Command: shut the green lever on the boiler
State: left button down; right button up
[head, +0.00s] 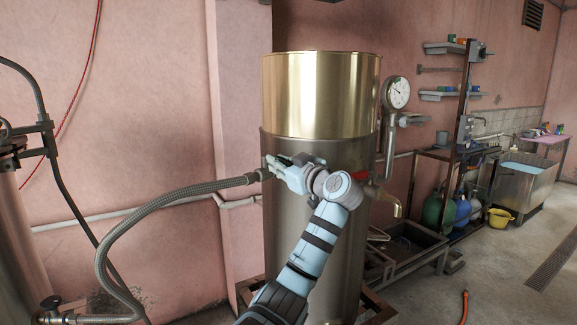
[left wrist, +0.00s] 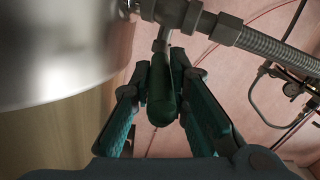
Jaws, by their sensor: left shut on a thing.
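The boiler (head: 320,95) is a tall upright cylinder with a brass-coloured upper part and a grey steel body. A braided hose joins its left side at a valve. My left gripper (head: 274,164) is at that valve, in front of the boiler's left side. In the left wrist view, the dark green lever (left wrist: 160,95) hangs from the metal valve fitting (left wrist: 172,14). The fingers of my left gripper (left wrist: 168,80) lie on both sides of the lever, shut on it. In the head view, my gripper mostly hides the lever. My right gripper is not in view.
The braided hose (head: 155,210) runs from the valve down to the lower left. A pressure gauge (head: 397,93) and a brass tap (head: 385,198) with a red handle are on the boiler's right. A metal sink (head: 415,238) stands behind at right.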

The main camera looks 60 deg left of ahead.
pick_arm(q)
jog(key=shift+f, duration=0.1)
jog(key=c, duration=1.5)
grip_release()
jog(key=shift+c, duration=0.2)
jog(key=shift+a, duration=0.2)
jog(key=d, duration=1.2)
